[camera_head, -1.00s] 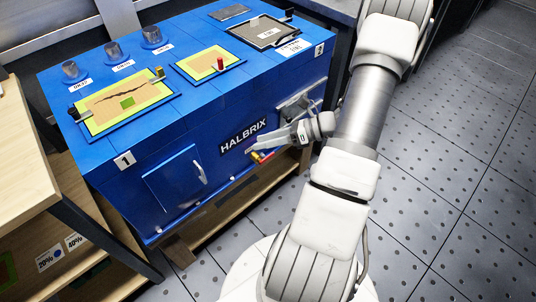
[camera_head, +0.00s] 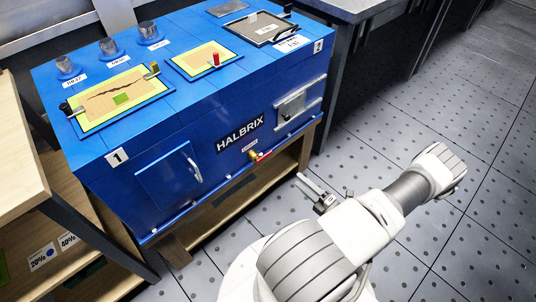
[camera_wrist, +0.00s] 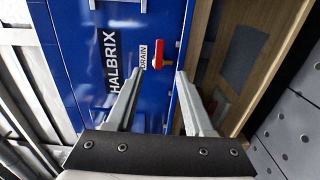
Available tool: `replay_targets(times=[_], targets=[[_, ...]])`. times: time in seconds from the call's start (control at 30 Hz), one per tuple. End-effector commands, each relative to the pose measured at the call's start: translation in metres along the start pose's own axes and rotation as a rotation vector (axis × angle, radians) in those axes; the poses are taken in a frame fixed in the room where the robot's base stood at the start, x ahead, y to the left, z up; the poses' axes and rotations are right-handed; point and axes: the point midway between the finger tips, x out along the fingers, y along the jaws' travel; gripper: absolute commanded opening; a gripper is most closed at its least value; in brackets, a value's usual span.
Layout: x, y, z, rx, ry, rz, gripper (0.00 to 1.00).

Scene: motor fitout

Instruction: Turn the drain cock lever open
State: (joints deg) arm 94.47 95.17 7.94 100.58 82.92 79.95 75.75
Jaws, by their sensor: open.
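The drain cock is a small brass-yellow fitting (camera_head: 253,154) low on the front of the blue cabinet, under a small label. Its red lever (camera_head: 264,156) extends to the right of the fitting, roughly along the cabinet's lower edge. In the wrist view the red lever (camera_wrist: 157,51) shows beside the "DRAIN" label (camera_wrist: 143,55), beyond and between my fingertips. My gripper (camera_head: 303,184) is out in front of the cabinet, to the right of and apart from the lever. It is open and empty, also in the wrist view (camera_wrist: 159,74).
The blue HALBRIX cabinet (camera_head: 215,163) stands on a wooden stand with an open shelf (camera_head: 235,190). A door with a handle (camera_head: 193,170) is left of the cock, a metal latch plate (camera_head: 292,105) upper right. A wooden shelf unit (camera_head: 18,160) stands left. Floor at right is clear.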

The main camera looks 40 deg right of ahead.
Motion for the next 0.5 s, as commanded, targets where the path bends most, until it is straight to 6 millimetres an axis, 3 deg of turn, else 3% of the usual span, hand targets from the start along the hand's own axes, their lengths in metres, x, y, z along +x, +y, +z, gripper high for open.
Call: replay_targets(times=[0.17,0.5], targets=[[0.028,-0.001,-0.001,-0.003,0.005,0.002,0.53],[0.102,-0.002,-0.002,-0.004,0.007,0.001,0.53]])
